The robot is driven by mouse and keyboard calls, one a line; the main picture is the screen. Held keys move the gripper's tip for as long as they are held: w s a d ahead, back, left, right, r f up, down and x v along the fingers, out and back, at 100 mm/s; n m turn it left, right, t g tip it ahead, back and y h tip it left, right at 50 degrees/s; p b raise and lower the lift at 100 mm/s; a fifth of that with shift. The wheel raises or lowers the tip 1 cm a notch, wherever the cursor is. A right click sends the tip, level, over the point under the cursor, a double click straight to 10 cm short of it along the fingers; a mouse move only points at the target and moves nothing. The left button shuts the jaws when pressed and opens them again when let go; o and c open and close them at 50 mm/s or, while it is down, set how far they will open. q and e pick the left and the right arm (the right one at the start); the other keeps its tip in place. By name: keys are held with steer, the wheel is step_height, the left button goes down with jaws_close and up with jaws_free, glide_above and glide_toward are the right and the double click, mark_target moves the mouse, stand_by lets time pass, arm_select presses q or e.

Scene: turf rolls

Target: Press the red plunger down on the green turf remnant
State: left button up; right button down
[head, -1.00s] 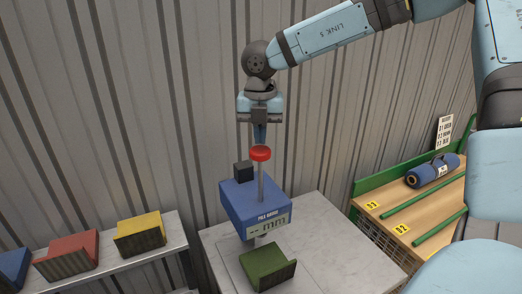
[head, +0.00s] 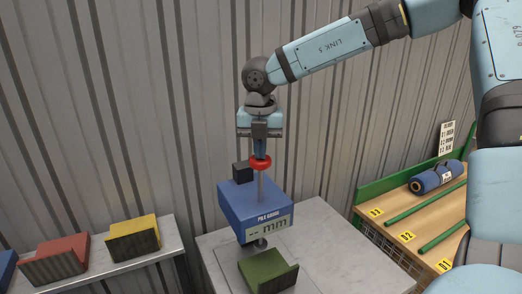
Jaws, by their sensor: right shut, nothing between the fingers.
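The red plunger (head: 262,162) tops a thin metal rod on the blue pile gauge (head: 250,208), whose display reads "-- mm". My right gripper (head: 260,156) is shut and empty, pointing straight down, with its fingertips at the plunger's top; they appear to touch it. The green turf remnant (head: 268,270) lies on the grey table below the gauge's round foot (head: 260,243). Whether the foot touches the turf is hard to tell. My left gripper is not in view.
A shelf (head: 120,262) at the left holds yellow (head: 133,238), red (head: 54,261) and blue turf pieces. At the right, a wooden rack (head: 400,225) with a green back edge holds a blue roll (head: 437,178) and green rods. A corrugated wall stands behind.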

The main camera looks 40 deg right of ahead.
mark_target(261, 166)
steer(key=shift+f+b, duration=0.7)
steer(key=shift+f, duration=0.15)
steer(key=shift+f+b, duration=0.6)
steer(key=shift+b, duration=0.05)
steer(key=shift+f+b, duration=0.8)
steer(key=shift+b, duration=0.1)
steer(key=shift+f+b, duration=0.65)
steer(key=shift+b, duration=0.05)
steer(key=shift+f+b, duration=0.45)
steer(key=shift+r, duration=0.25)
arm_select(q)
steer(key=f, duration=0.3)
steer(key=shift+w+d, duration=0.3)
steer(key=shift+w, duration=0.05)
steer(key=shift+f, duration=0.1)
